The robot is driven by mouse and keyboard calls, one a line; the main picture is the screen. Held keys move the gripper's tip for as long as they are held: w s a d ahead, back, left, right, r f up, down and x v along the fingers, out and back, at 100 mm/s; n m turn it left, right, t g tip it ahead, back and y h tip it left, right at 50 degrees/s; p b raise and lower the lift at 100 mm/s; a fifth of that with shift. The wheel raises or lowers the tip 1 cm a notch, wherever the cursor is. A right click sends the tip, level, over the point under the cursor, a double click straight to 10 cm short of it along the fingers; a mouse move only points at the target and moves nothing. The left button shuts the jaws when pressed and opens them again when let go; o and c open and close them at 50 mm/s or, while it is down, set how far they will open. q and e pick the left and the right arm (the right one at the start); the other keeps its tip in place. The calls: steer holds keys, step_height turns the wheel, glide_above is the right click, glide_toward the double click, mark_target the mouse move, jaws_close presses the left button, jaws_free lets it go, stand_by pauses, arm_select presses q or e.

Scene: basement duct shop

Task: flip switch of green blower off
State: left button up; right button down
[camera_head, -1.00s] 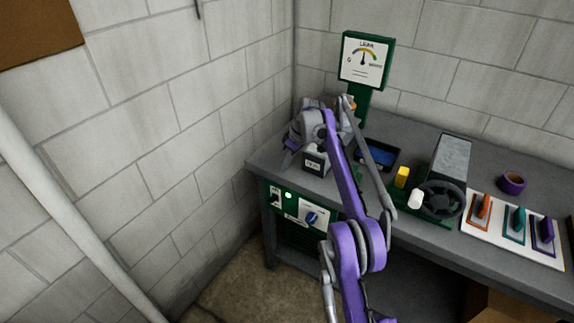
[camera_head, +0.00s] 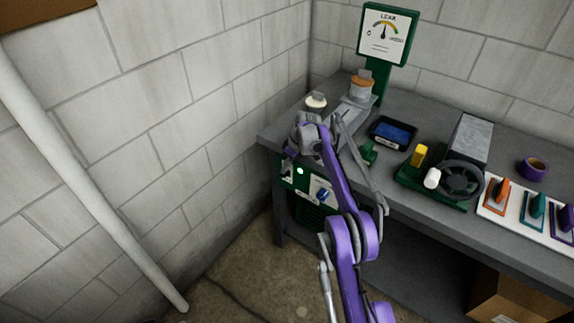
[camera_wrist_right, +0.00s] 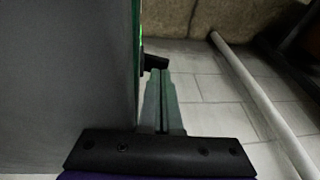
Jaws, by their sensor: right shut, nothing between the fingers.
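The green blower (camera_head: 308,211) sits under the left end of the grey bench. Its front panel has a lit pale-green lamp (camera_head: 300,171) and a blue knob (camera_head: 323,195). My right gripper (camera_head: 288,168) is at the bench's front left corner, by the left side of the panel, and hides the switch in the head view. In the right wrist view my right gripper (camera_wrist_right: 159,74) is shut and empty. A black switch lever (camera_wrist_right: 155,62) stands out from the panel right at its fingertips; I cannot tell whether they touch. My left gripper is not in view.
The grey bench (camera_head: 410,190) holds a gauge sign (camera_head: 388,34), a black tray (camera_head: 393,133), a handwheel machine (camera_head: 462,180) and a white board of coloured handles (camera_head: 508,222). A pale pipe (camera_head: 90,190) leans at the left wall. The floor before the blower is open.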

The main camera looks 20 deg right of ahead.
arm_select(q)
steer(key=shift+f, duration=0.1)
arm_select(e)
steer(key=shift+s+f+b, duration=0.1)
steer(key=shift+f+b, duration=0.05)
steer(key=shift+b, duration=0.25)
steer(key=shift+s+a+h, duration=0.1)
steer(key=shift+a+h, duration=0.05)
steer(key=shift+h, duration=0.15)
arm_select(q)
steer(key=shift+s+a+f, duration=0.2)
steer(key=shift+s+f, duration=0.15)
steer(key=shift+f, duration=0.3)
arm_select(e)
steer(key=shift+t, duration=0.3)
arm_select(q)
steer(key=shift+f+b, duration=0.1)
steer(key=shift+b, duration=0.2)
